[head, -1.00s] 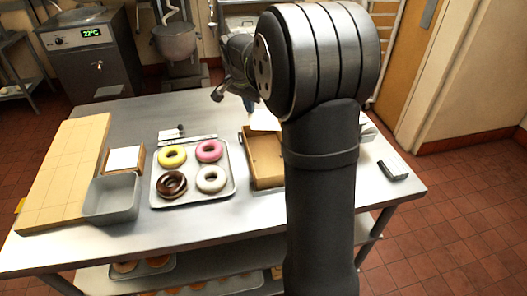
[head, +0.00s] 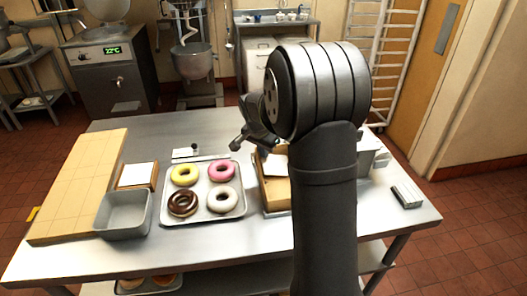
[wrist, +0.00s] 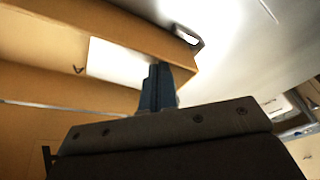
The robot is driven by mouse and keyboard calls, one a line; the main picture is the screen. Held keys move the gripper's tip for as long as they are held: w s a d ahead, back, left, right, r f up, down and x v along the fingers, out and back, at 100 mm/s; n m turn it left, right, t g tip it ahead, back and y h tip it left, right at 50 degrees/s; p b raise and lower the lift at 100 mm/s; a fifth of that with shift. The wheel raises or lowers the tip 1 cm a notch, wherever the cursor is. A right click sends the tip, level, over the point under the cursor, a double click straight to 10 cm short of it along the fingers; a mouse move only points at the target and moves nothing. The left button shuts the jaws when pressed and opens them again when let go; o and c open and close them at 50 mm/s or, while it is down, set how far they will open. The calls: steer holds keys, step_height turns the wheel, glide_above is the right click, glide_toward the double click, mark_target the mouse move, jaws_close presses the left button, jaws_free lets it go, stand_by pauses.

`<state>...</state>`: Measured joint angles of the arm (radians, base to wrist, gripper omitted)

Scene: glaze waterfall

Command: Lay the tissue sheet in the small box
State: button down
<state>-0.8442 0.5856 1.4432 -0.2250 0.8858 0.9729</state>
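A brown open box (head: 274,197) stands right of the doughnut tray in the head view, partly hidden behind my arm. A white sheet (head: 277,165) shows at its far end. In the wrist view, a white sheet (wrist: 116,62) lies between brown walls (wrist: 110,24), just behind my dark finger parts (wrist: 157,72). I cannot tell whether they touch it. In the head view my gripper end (head: 239,142) shows only partly, left of my arm near the box's far side. A smaller wooden tray (head: 150,184) with white sheets (head: 138,174) stands at the left.
A metal tray (head: 240,207) holds several doughnuts (head: 183,203). A grey bin (head: 124,215) and a large wooden board (head: 78,185) are at the left. A small dark-and-white block (head: 407,196) lies at the table's right. The steel table (head: 180,257) is clear along its front.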

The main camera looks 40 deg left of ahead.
steer(key=c, duration=2)
jaws_free()
steer(key=shift+f, duration=0.1)
steer(key=v, duration=1.2)
steer(key=x, duration=1.2)
steer(key=shift+f, duration=0.1)
step_height(320, 180, up, 3)
steer(key=shift+f, duration=0.1)
steer(key=shift+r, duration=0.8)
